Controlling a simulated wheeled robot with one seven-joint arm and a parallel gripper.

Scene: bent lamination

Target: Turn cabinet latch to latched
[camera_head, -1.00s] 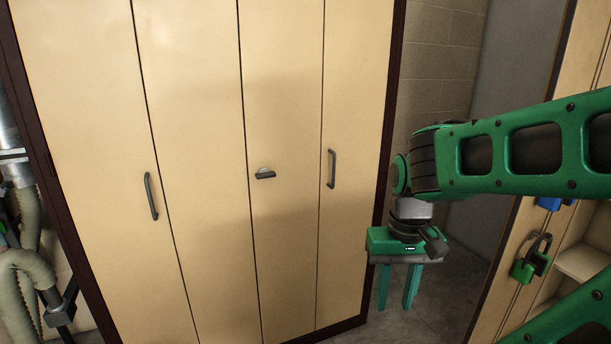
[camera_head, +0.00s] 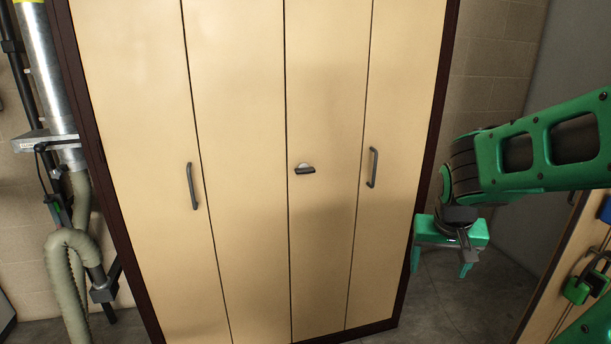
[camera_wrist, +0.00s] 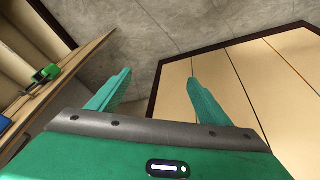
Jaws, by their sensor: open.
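The cabinet latch (camera_head: 305,169) is a small dark lever on a pale round base, set on a tan door panel of the tall cabinet (camera_head: 240,120). Its lever lies about level, tilted slightly. My gripper (camera_head: 441,262) is to the right of the cabinet in the head view, pointing down, well apart from the latch. In the wrist view my gripper (camera_wrist: 158,88) shows two green fingers spread apart with nothing between them. The cabinet's tan panels (camera_wrist: 240,80) show at right there, but the latch is not visible in that view.
Dark bar handles stand left (camera_head: 192,186) and right (camera_head: 373,167) of the latch. Hoses and a metal pipe (camera_head: 48,70) are at the left. Grey floor (camera_head: 450,310) lies between.

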